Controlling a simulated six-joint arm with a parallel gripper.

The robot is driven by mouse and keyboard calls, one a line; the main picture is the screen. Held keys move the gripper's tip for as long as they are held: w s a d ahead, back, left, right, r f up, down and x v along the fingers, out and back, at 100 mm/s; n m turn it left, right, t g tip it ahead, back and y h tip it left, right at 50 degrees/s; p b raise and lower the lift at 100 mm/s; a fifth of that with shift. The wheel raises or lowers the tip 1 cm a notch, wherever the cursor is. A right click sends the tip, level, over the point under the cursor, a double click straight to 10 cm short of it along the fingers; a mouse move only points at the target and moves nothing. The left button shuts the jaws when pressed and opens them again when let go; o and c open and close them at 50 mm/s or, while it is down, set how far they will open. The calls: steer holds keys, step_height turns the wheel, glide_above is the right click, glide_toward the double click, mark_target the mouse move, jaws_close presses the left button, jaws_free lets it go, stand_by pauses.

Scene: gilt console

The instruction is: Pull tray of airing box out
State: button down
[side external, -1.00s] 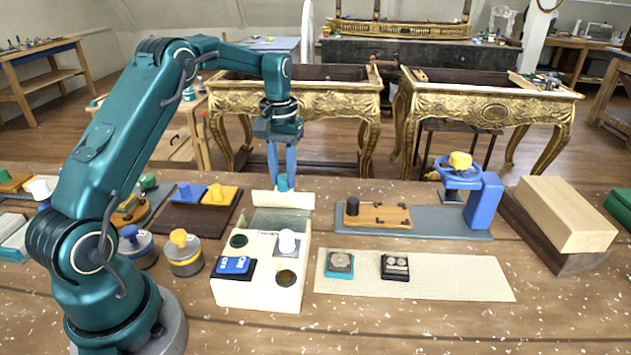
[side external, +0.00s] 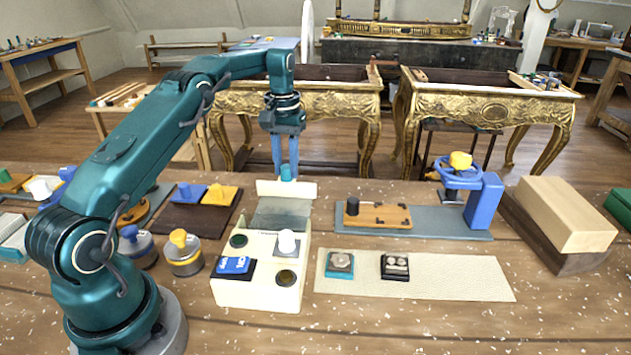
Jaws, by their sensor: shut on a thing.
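The airing box (side external: 262,292) is a cream box on the bench in front of my arm. Its tray (side external: 282,216) sticks out of the far side, with a grey-green floor and a cream front panel (side external: 268,188). A teal knob (side external: 286,173) is on that panel. My gripper (side external: 285,163) points down from above with its blue fingers shut on the knob, which is partly hidden between them.
The box top carries a white knob (side external: 287,240), a blue switch (side external: 235,265) and round parts. Right are a wooden latch board (side external: 375,215), a blue stand (side external: 484,207) and a cream mat (side external: 450,278). Left are two knobbed canisters (side external: 184,255). Bench beyond the tray is clear.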

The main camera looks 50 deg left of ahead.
steer(key=c, duration=0.9)
jaws_free()
steer(key=shift+w, duration=0.1)
steer(key=shift+d, duration=0.1)
steer(key=shift+s+d, duration=3.95)
steer(key=shift+s, duration=0.2)
steer(key=d+r+m+t, duration=0.1)
steer(key=d+r+t, duration=0.15)
steer(key=r, duration=0.75)
steer(key=s+d+r+m+t, duration=0.2)
steer(key=s+d, duration=0.6)
steer(key=s, duration=0.4)
steer(key=shift+r+m+t, duration=0.15)
steer(key=shift+m+t, duration=0.3)
steer(key=shift+m, duration=0.65)
